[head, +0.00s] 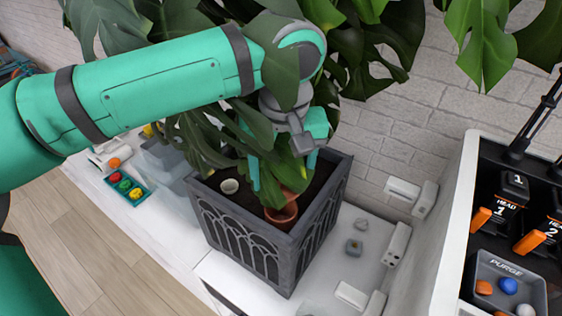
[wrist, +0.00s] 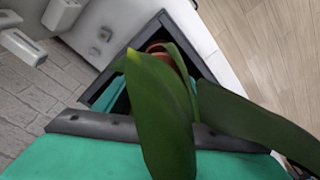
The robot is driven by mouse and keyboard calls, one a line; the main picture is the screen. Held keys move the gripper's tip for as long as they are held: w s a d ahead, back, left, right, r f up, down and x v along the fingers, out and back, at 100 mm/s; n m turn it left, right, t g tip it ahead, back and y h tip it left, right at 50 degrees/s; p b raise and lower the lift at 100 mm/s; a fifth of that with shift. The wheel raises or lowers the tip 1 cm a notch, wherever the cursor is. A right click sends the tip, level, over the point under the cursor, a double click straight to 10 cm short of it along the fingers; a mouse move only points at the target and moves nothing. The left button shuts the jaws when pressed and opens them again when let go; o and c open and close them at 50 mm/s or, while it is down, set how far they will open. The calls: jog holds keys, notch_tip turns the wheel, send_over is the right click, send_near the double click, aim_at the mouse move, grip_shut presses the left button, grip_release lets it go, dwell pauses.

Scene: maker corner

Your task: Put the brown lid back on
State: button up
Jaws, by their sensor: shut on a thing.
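My gripper (head: 284,165) reaches down through the plant leaves over the dark grey planter (head: 240,235). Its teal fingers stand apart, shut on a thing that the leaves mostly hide. A bit of brown (head: 290,194) shows below the leaves, which fits the brown lid, but its outline is not clear. A small terracotta pot (head: 281,217) sits in the planter soil just below; it also shows in the wrist view (wrist: 156,46). I cannot tell whether the brown piece touches the pot. In the wrist view a large leaf covers the space between the fingers.
Large monstera leaves (head: 395,40) hang around my arm. A small pale pot (head: 230,186) stands in the planter soil. A teal tray (head: 127,184) with coloured balls lies left. A dark panel unit (head: 510,215) stands right, and white blocks (head: 397,244) lie near the wall.

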jog(key=shift+f, duration=3.1)
jog(key=shift+w, duration=0.1)
jog(key=shift+s+f, duration=0.2)
jog(key=o, duration=1.1)
jog(key=shift+d, duration=0.1)
jog(key=shift+c, duration=0.4)
